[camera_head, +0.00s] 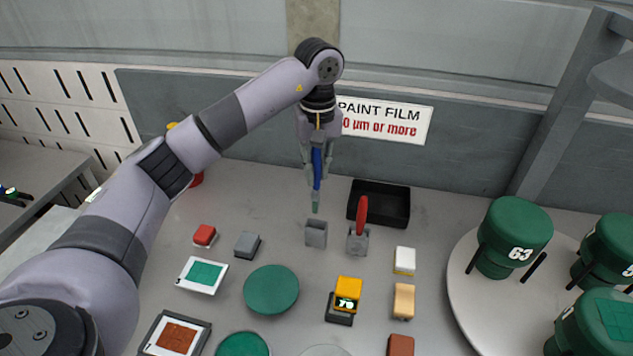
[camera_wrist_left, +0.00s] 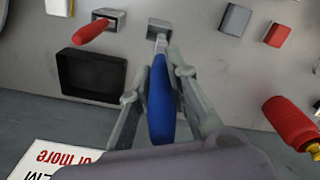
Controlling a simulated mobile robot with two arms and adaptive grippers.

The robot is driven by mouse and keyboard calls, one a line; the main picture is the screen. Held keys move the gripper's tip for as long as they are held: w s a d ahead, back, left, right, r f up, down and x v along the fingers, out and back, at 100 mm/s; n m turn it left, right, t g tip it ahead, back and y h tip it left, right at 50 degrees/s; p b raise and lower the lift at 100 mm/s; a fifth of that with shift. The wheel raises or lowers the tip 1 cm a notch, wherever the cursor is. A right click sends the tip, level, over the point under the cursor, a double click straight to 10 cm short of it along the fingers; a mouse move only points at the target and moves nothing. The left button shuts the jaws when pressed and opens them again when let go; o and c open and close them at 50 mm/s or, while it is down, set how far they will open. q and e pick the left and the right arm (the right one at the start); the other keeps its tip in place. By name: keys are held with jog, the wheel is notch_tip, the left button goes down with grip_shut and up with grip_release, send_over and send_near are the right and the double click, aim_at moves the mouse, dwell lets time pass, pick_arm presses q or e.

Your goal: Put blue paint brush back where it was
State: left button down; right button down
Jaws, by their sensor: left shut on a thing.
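The blue paint brush (camera_head: 317,168) hangs upright, tip down, in my left gripper (camera_head: 318,160). The brush tip looks greenish in the head view. It is above a small grey open holder (camera_head: 316,233); whether the tip clears the holder's rim is hard to tell. In the left wrist view the brush's blue handle (camera_wrist_left: 161,100) lies between the fingers of my left gripper (camera_wrist_left: 166,85), and its tip points towards the grey holder (camera_wrist_left: 159,27). A second holder (camera_head: 358,243) with a red-handled tool (camera_head: 361,213) stands just to the right. My right gripper does not show.
A black tray (camera_head: 379,203) stands behind the red-handled tool. Red (camera_head: 205,235) and grey (camera_head: 247,244) blocks lie left of the holder. A yellow gauge (camera_head: 347,293) and a green disc (camera_head: 271,289) are in front. A turntable (camera_head: 470,300) with green cylinders is at the right.

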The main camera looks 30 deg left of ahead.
aim_at(317, 188)
pick_arm(q)
jog(key=shift+s+f, duration=0.1)
jog(key=shift+f, duration=0.5)
notch_tip(317, 188, down, 3)
jog(key=shift+r+p, duration=0.1)
jog(key=shift+p, duration=0.35)
jog(key=shift+f+b, duration=0.6)
jog(key=shift+f, duration=0.05)
jog(key=c, duration=1.5)
grip_release()
jog(key=shift+c, duration=0.2)
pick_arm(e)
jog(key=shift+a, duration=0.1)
